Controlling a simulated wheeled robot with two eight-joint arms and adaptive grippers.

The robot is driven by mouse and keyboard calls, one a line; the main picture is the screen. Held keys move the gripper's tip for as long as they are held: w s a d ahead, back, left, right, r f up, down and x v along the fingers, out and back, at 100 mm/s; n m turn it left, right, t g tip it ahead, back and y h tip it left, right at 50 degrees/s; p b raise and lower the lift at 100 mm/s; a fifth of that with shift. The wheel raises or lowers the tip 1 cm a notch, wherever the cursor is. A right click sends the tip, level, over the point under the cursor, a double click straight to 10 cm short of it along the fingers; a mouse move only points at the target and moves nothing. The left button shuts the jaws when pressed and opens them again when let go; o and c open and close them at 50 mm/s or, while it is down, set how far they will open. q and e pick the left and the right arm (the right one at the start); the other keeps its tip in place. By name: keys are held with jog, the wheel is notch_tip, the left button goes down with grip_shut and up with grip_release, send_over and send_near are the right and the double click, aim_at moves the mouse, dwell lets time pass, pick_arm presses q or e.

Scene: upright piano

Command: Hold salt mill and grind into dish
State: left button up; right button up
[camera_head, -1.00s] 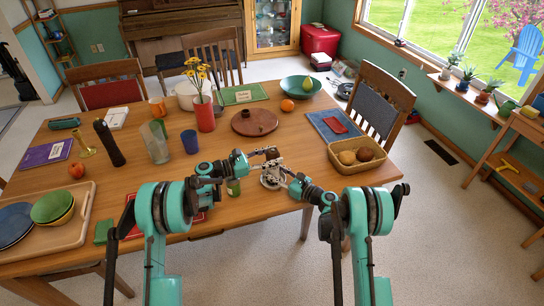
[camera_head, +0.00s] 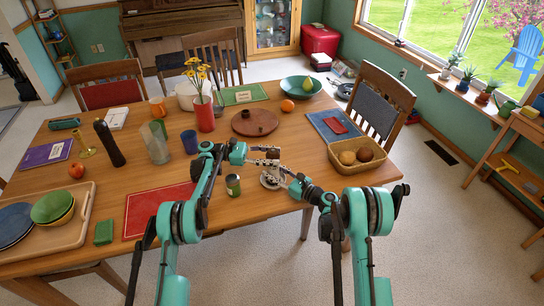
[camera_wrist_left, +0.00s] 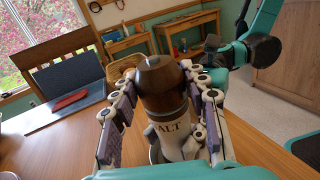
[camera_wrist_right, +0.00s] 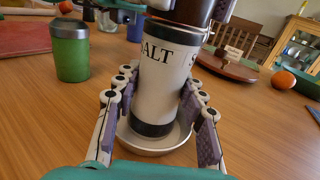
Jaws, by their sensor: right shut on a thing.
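The salt mill has a white lettered body (camera_wrist_right: 165,75) with a dark base band and a brown wooden top (camera_wrist_left: 162,82). It stands upright. My right gripper (camera_wrist_right: 158,100) is shut on the white body. My left gripper (camera_wrist_left: 163,98) is open, with its fingers on either side of the brown top. A small white dish (camera_wrist_right: 150,146) lies on the table under the mill. The mill's base overlaps the dish in the right wrist view; I cannot tell whether they touch. In the head view my grippers mostly hide the mill.
A green jar (camera_head: 233,185) stands left of the dish, with a red placemat (camera_head: 158,208) further left. A bread basket (camera_head: 356,157) is to the right. A brown round board (camera_head: 254,123) and an orange (camera_head: 287,105) lie behind. A blue cup (camera_head: 190,142) stands behind left.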

aim_at(272, 151)
pick_arm(q)
jog(key=o, duration=0.4)
jog(key=shift+o, duration=0.2)
jog(key=shift+r, duration=0.1)
notch_tip(272, 151, up, 10)
jog(key=shift+f, duration=0.1)
